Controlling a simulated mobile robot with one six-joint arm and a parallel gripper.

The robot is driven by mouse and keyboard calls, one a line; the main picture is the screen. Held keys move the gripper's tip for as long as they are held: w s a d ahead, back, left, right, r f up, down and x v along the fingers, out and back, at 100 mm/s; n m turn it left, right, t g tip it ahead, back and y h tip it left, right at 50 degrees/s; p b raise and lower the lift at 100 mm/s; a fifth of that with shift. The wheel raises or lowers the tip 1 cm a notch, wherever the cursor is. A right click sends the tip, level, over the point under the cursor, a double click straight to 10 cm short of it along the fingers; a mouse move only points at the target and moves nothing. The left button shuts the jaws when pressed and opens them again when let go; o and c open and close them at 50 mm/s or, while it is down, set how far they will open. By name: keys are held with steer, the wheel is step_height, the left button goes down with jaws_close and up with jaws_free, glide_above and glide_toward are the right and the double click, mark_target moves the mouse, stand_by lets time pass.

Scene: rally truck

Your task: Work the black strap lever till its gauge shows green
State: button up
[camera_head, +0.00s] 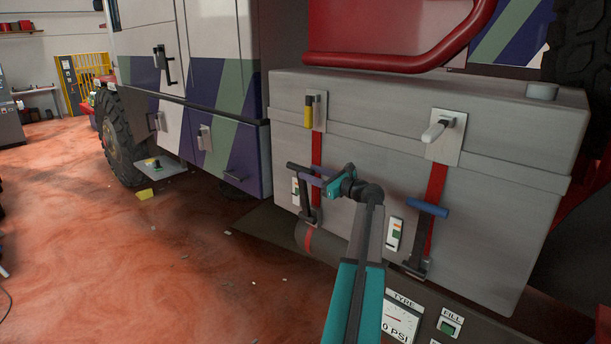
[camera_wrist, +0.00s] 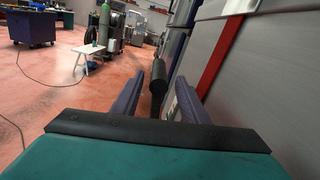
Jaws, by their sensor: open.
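The black strap lever (camera_head: 299,168) is on the left red strap (camera_head: 316,149) of the grey box, with its dark crosswise grip out from the box face. In the wrist view the grip (camera_wrist: 158,74) appears between the two purple fingers. My gripper (camera_head: 313,179) is open at the lever, its fingers either side of the grip. I cannot tell whether they touch it. The small white gauge (camera_head: 295,187) is left of the lever, partly hidden; its reading is too small to tell.
A blue-handled lever (camera_head: 427,208) hangs on the right red strap, with another gauge (camera_head: 394,235) beside it. The grey box (camera_head: 500,220) is close on the right. A tyre gauge panel (camera_head: 401,318) is low in front. Open red floor (camera_head: 190,260) lies left.

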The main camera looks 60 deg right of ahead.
steer(key=shift+s+a, duration=0.2)
steer(key=shift+s, duration=0.95)
steer(key=shift+c, duration=0.4)
